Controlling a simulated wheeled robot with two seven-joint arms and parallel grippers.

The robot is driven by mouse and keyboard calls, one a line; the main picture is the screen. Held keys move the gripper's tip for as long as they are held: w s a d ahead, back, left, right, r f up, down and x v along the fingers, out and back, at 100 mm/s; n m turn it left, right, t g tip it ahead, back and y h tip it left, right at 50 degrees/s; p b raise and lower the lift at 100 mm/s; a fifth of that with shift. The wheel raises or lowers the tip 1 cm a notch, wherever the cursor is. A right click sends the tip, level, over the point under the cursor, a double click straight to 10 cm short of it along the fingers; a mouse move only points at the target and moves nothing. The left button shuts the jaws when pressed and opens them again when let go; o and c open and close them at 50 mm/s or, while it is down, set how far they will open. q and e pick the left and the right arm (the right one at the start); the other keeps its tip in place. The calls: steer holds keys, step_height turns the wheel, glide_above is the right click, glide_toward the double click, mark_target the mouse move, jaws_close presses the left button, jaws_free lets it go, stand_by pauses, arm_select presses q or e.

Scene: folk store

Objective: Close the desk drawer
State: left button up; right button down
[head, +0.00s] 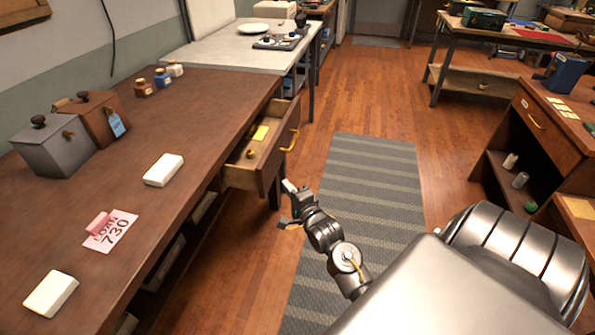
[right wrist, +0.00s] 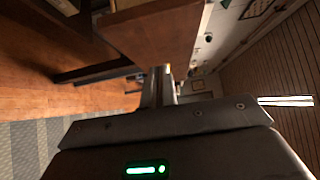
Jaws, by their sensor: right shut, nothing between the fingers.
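The desk (head: 190,110) has a brown wooden top and stands along the left wall. Its drawer (head: 236,178) is pulled open on the right side, with a yellow handle (head: 294,140) on its front and a yellow item (head: 261,132) inside. My right gripper (head: 289,187) is shut and empty, just in front of and below the drawer front. In the right wrist view its closed fingers (right wrist: 160,74) point at a brown wooden panel (right wrist: 160,35), likely the drawer front; I cannot tell whether they touch. My left gripper is not in view.
Metal and wooden boxes, white blocks, small bottles and a pink tag lie on the desktop. A grey striped mat (head: 365,185) covers the floor right of the drawer. Another wooden desk (head: 560,125) stands at the right. The aisle between is clear.

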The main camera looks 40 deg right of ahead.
mark_target(268, 176)
steer(key=w, duration=0.1)
steer(key=w+a, duration=0.1)
steer(key=w, duration=0.1)
steer(key=shift+w+a, duration=0.15)
steer(key=shift+a, duration=0.1)
steer(key=shift+w+a, duration=0.3)
steer(key=shift+w, duration=0.15)
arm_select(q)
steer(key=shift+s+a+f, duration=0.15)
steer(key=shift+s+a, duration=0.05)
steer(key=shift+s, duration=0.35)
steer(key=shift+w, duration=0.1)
arm_select(e)
steer(key=shift+w+a, duration=0.1)
